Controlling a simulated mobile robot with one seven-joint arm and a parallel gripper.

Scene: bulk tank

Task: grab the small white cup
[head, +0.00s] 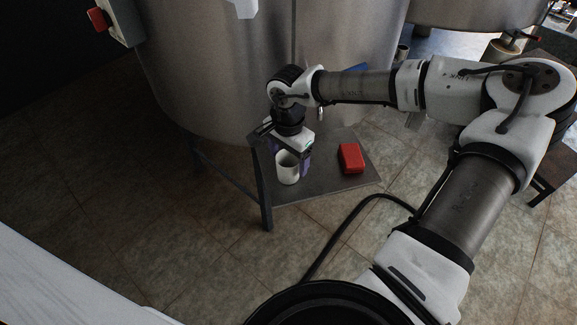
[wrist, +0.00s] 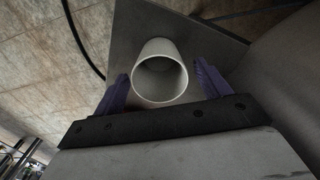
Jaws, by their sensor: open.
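The small white cup (head: 287,168) stands upright on a small dark table (head: 328,185), near its front left part. My gripper (head: 295,165) is above and around the cup in the head view, with its fingers pointing down. In the wrist view the cup (wrist: 160,72) shows its open, empty-looking mouth. The purple fingers of my gripper (wrist: 161,85) are open, one on each side of the cup, with a gap visible on both sides. I cannot tell how far down the cup the fingertips reach.
A red box (head: 351,158) lies on the table to the right of the cup. A large metal tank (head: 220,70) rises right behind the table. A dark hose (head: 345,225) runs over the tiled floor in front. A blue object (head: 352,68) is partly hidden behind my arm.

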